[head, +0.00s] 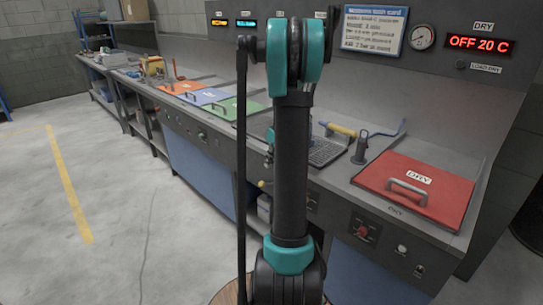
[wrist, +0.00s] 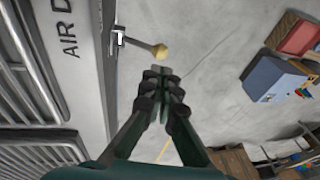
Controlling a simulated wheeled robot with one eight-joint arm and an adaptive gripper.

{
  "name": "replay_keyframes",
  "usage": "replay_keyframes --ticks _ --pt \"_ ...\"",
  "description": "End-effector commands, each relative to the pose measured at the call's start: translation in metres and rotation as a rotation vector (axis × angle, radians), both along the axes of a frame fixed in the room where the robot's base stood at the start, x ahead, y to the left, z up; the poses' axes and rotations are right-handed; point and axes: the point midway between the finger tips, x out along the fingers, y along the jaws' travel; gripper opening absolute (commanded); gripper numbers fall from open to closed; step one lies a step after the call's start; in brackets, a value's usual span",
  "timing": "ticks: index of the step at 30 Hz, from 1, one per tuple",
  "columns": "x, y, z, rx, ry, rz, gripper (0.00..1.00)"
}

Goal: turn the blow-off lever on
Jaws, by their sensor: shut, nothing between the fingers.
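In the wrist view a short lever with a tan-yellow round knob (wrist: 160,51) sticks out from the edge of a pale panel lettered "AIR D…" (wrist: 72,38). This may be the blow-off lever; no label on it is readable. My gripper (wrist: 160,73) is shut and empty, its fingertips just below the knob in the picture. A narrow gap shows between them, but the depth is hard to judge. In the head view my arm covers the middle of the bench and my gripper is not visible. A small yellowish knob (head: 262,184) shows beside my arm at the bench front.
The bench carries a red "DRY" lid (head: 420,188), a green lid (head: 236,108) and an orange lid (head: 183,87). A sign reads "OFF 20 C" (head: 480,43). Open floor (head: 105,180) lies left. A blue box (wrist: 275,80) stands right in the wrist view.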

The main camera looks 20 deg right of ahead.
Motion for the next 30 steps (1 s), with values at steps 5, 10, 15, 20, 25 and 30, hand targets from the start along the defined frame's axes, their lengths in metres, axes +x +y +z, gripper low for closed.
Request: replay_keyframes --ticks 5,10,15,20,25,30 --pt "0.004 0.009 -0.034 0.000 0.000 0.002 0.00" --pt "0.007 0.015 -0.057 0.000 0.000 0.001 0.00" --pt "0.008 0.018 -0.069 -0.001 -0.001 0.000 0.00" --pt "0.008 0.018 -0.072 -0.001 -0.001 0.000 0.00" --pt "0.008 0.018 -0.072 0.000 0.000 0.000 0.00" --pt "0.010 0.019 -0.072 -0.006 -0.003 0.001 0.00"
